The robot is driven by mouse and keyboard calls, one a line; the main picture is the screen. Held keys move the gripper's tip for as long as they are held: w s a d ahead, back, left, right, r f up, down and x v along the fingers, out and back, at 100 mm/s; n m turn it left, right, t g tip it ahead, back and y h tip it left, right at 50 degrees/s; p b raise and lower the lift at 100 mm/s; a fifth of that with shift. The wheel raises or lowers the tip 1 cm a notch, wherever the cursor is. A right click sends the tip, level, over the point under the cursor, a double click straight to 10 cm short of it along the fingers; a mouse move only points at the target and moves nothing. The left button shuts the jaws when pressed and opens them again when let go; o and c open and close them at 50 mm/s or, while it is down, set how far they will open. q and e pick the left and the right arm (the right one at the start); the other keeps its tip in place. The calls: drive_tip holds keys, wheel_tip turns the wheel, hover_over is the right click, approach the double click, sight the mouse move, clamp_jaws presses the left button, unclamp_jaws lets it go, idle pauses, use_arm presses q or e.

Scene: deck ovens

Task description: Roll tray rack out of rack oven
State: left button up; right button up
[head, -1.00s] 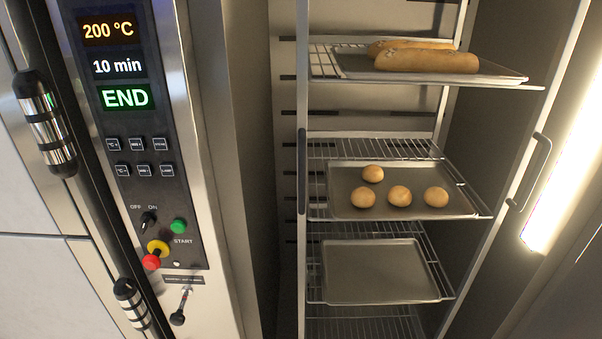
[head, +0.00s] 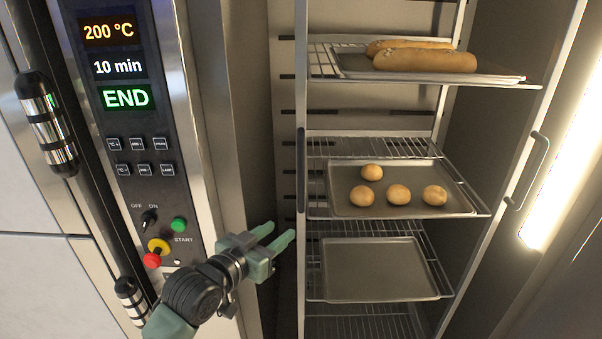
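The tray rack (head: 302,265) stands inside the rack oven. Its upper tray (head: 500,76) bears long loaves (head: 425,61), its middle tray (head: 455,205) bears several round rolls (head: 397,194), and its lower tray (head: 373,270) is empty. A dark handle (head: 301,170) is on the rack's left post and another (head: 528,170) on its right post. My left gripper (head: 284,236) is open and empty, left of the left post and below its handle, with its fingers pointing right. I cannot tell whether it touches the post. My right gripper is out of view.
The oven's control panel (head: 130,150) is at the left and reads 200 °C, 10 min and END. It has a green START button (head: 179,224) and a red button (head: 152,260). A bright lamp strip (head: 565,150) runs along the right oven wall.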

use_arm(q)
drive_tip(key=t+h, duration=0.2)
approach(299, 175)
drive_tip(key=x, duration=0.3)
drive_tip(key=shift+w+d+r+m+p, duration=0.3)
drive_tip(key=shift+w+m, duration=0.2)
drive_tip(key=shift+w, duration=0.05)
drive_tip(key=p+x, duration=0.1)
drive_tip(key=x, duration=0.4)
drive_tip(key=shift+w+f, duration=0.1)
drive_tip(key=shift+f, duration=0.05)
drive_tip(key=shift+w+d+p, duration=0.3)
drive_tip(key=shift+w+d, duration=0.1)
drive_tip(key=shift+w, duration=0.05)
drive_tip(key=shift+w+d+f, duration=0.1)
drive_tip(key=shift+w, duration=0.05)
clamp_jaws()
